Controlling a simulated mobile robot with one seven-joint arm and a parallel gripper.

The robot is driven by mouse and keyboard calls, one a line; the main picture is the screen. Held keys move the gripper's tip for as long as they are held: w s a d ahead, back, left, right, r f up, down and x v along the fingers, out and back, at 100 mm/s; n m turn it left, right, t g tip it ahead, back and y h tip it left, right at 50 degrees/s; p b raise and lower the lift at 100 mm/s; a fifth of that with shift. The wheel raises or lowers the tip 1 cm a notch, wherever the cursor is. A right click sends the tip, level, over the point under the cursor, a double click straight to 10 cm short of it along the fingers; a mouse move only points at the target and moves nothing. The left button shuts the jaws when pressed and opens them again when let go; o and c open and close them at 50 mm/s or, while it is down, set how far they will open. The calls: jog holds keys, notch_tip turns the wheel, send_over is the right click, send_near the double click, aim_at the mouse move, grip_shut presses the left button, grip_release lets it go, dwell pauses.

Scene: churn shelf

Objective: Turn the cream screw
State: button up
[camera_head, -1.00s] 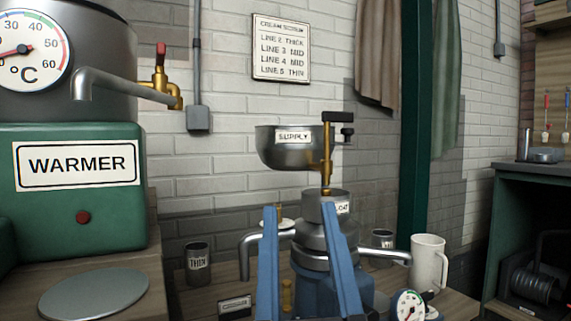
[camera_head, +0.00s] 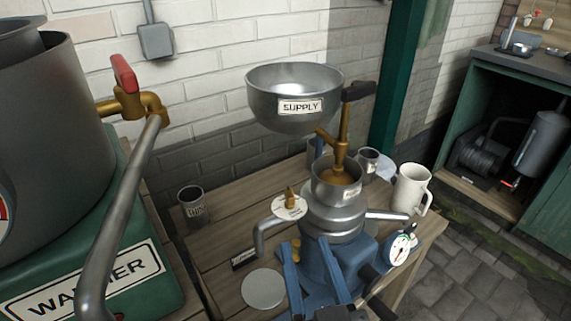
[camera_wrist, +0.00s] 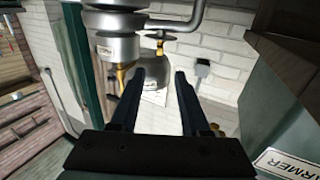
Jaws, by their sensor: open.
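A small brass screw (camera_head: 290,196) stands on a round white dial plate beside the upper left spout of the steel and blue separator (camera_head: 333,222). I take it for the cream screw. The fingers also show spread apart in the wrist view (camera_wrist: 158,76). A second brass piece shows by the left finger, partly hidden.
The SUPPLY bowl (camera_head: 296,98) with its brass tap hangs above the separator. The green warmer (camera_head: 95,270) and its long spout fill the left. A dark cup (camera_head: 192,205), a white mug (camera_head: 410,188) and a gauge (camera_head: 400,248) stand around the separator on the wooden bench.

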aim_at(291, 200)
jog(key=w, duration=0.4)
jog(key=w+a, duration=0.1)
jog(key=w, duration=0.3)
jog(key=w+a, duration=0.1)
jog(key=w, duration=0.3)
jog(key=shift+w+a, duration=0.2)
jog(key=shift+w, duration=0.05)
grip_shut()
